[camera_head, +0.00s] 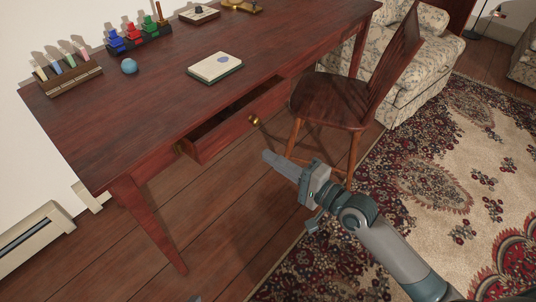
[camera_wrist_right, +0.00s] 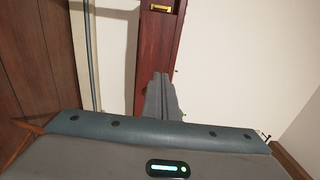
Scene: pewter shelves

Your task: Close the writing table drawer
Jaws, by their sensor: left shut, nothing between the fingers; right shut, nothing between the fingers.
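The dark red wooden writing table (camera_head: 150,92) fills the upper left of the head view. Its drawer (camera_head: 225,133) is partly open, with a dark gap between its front and the table's edge. A round brass knob (camera_head: 254,120) sits on the drawer front. My right gripper (camera_head: 268,156) is shut and empty. In the head view its tip appears just below the knob, with no clear contact. Its shut fingers also show in the right wrist view (camera_wrist_right: 161,97), in front of a strip of red wood (camera_wrist_right: 157,50) with a brass piece at the top. My left gripper is not in view.
A wooden chair (camera_head: 330,100) stands close to the right of the drawer. A notebook (camera_head: 215,67), a blue ball (camera_head: 129,66) and small racks lie on the tabletop. A floral armchair (camera_head: 410,60) and a patterned rug (camera_head: 430,180) are to the right. Floor left of my arm is bare.

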